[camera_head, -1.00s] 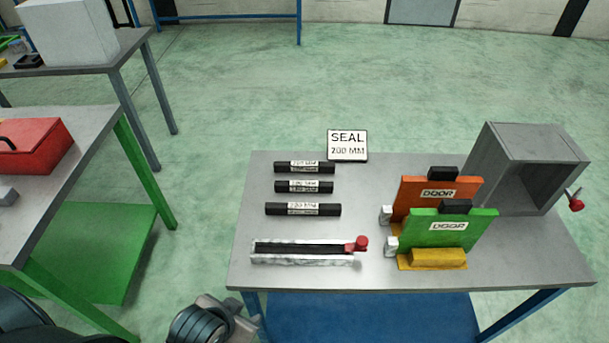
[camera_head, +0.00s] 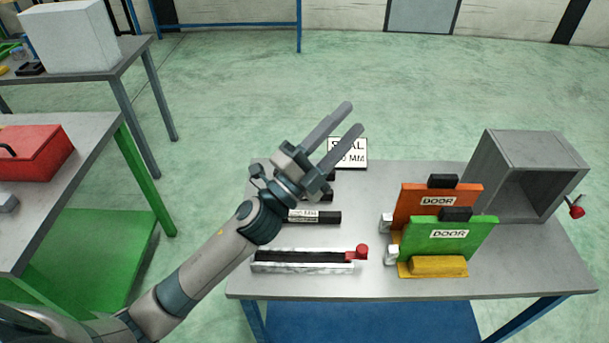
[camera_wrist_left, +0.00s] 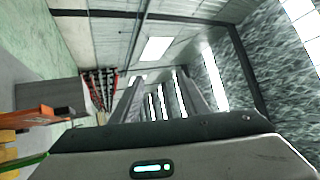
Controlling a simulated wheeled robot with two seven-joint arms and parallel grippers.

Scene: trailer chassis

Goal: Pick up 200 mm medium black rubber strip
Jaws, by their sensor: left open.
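Black rubber strips lie on the grey table (camera_head: 400,285). The nearest strip (camera_head: 325,217) shows its right part and white label. The other two strips behind it are mostly hidden by my left gripper, with only their right ends showing. The small labels cannot be read clearly. My left gripper (camera_head: 352,117) is open and empty, raised over the table's back left, its fingers pointing up and right across the sign. In the left wrist view its two fingers (camera_wrist_left: 160,97) stand apart with nothing between them, facing the ceiling. My right gripper is not in view.
A "SEAL 200 MM" sign (camera_head: 358,158) stands at the back edge. A metal channel with a red end (camera_head: 300,267) lies in front. Orange (camera_head: 415,195) and green (camera_head: 425,235) door panels and a grey open box (camera_head: 480,170) stand right. A red toolbox (camera_head: 35,155) sits on another table.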

